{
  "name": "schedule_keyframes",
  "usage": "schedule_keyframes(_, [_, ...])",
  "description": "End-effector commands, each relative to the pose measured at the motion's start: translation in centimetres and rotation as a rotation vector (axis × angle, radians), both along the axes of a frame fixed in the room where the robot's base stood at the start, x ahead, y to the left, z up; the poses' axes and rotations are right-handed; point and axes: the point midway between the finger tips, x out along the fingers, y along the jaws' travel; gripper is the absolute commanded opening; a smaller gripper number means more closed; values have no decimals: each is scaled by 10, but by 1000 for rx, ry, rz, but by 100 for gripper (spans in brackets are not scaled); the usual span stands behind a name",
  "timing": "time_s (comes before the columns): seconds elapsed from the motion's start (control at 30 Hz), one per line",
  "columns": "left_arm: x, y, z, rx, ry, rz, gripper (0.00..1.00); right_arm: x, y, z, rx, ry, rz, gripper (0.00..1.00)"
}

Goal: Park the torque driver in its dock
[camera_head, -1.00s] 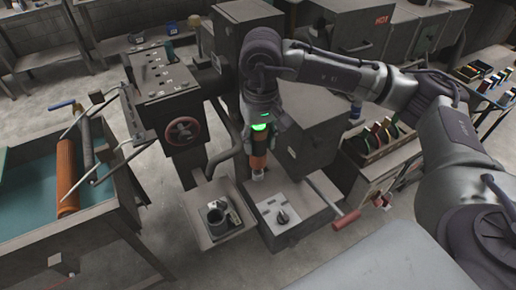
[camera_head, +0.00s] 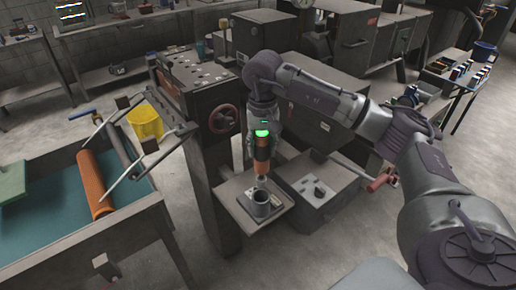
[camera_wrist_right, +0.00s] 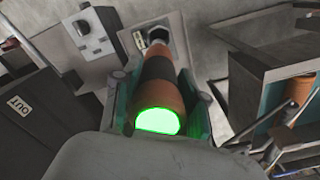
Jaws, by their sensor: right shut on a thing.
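The torque driver (camera_head: 261,155) is an orange and dark cylinder with a glowing green top end and a pale tip. My right gripper (camera_head: 262,147) is shut around its body and holds it roughly upright, tip down. The dock appears to be the grey cup (camera_head: 261,207) on a small tray shelf. The driver's tip is just above the cup's mouth in the head view. In the right wrist view the driver (camera_wrist_right: 157,80) points at the dark cup opening (camera_wrist_right: 155,33); whether the tip has entered is unclear. My left gripper is out of view.
A grey box with a switch (camera_head: 318,190) stands right beside the tray shelf (camera_head: 236,213). A red crank handle (camera_head: 380,180) sticks out farther right. A machine column with a handwheel (camera_head: 223,118) rises close behind left. A teal-topped bench with an orange roller (camera_head: 96,185) is at the left.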

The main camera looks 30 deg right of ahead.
Motion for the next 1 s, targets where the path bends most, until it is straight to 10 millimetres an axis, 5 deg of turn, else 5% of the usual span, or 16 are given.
schedule_keyframes(0.6, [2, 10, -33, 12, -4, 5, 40, 0, 1, -52, 0, -4, 2, 0])
schedule_keyframes(1.0, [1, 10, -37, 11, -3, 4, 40, 0, 1, -56, 1, -3, 2, 0])
